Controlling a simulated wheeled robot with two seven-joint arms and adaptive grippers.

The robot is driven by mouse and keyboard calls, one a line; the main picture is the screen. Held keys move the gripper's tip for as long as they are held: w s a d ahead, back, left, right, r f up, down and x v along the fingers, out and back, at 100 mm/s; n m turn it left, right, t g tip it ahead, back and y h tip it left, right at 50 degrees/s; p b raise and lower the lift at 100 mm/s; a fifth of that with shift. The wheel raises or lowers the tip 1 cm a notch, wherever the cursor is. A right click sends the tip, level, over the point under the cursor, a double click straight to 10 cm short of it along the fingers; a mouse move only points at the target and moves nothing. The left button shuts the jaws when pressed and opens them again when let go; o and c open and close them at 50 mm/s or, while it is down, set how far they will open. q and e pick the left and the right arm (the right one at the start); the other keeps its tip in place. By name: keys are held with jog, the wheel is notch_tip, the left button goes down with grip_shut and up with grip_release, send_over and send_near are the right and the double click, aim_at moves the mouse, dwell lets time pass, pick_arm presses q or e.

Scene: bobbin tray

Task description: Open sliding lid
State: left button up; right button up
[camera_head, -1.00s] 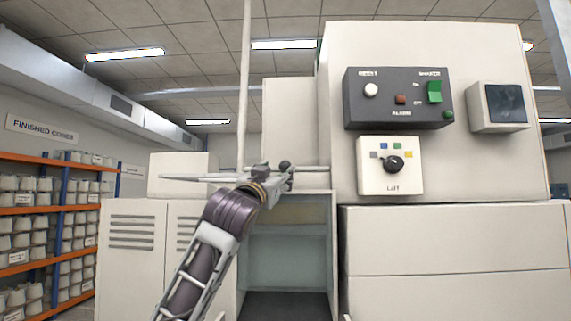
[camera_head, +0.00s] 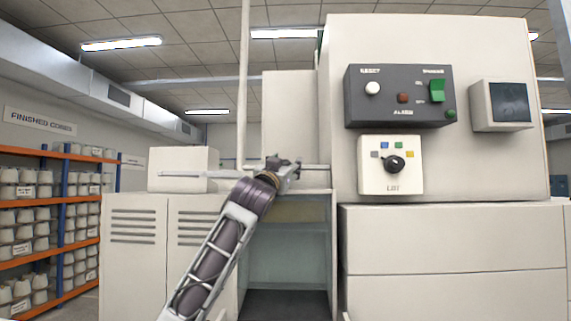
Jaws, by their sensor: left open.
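My left gripper (camera_head: 292,165) is in the middle of the camera_head view, its arm rising from the bottom. It is open, in front of or above the upper edge of an open-fronted bay (camera_head: 333,250) in the machine. The bay has a pale greenish, glass-like inside and a dark floor. A thin light horizontal bar (camera_head: 195,174) shows on both sides of the gripper; whether the gripper touches it, I cannot tell. I cannot make out for certain which part is the sliding lid. My right gripper is out of view.
A small screen (camera_head: 507,103) is at right. Cabinets (camera_head: 135,280) and cone shelves (camera_head: 30,200) are at left. A thin upright pole (camera_head: 244,80) stands behind my wrist.

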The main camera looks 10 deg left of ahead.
pick_arm(q)
jog(key=shift+w, duration=0.1)
grip_shut()
dwell(0.5)
jog(key=shift+a, duration=0.15)
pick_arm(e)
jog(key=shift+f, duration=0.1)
